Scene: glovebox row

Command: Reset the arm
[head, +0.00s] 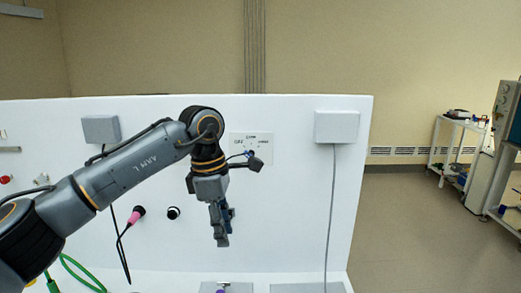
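My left arm comes in from the left, its elbow raised in front of a white panel (300,200). My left gripper (222,238) hangs down from the wrist in front of the panel. Its fingers are seen nearly side-on, so their opening does not show clearly, and no held object is visible. My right arm and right gripper are not in view.
A labelled plate (262,138) with a dark knob sits behind my wrist. Grey boxes (336,127) and (101,129) are on the panel, with a cable down the right one. A pink-ended connector (137,214) hangs left. Right floor (420,235) is clear before a cart (456,150).

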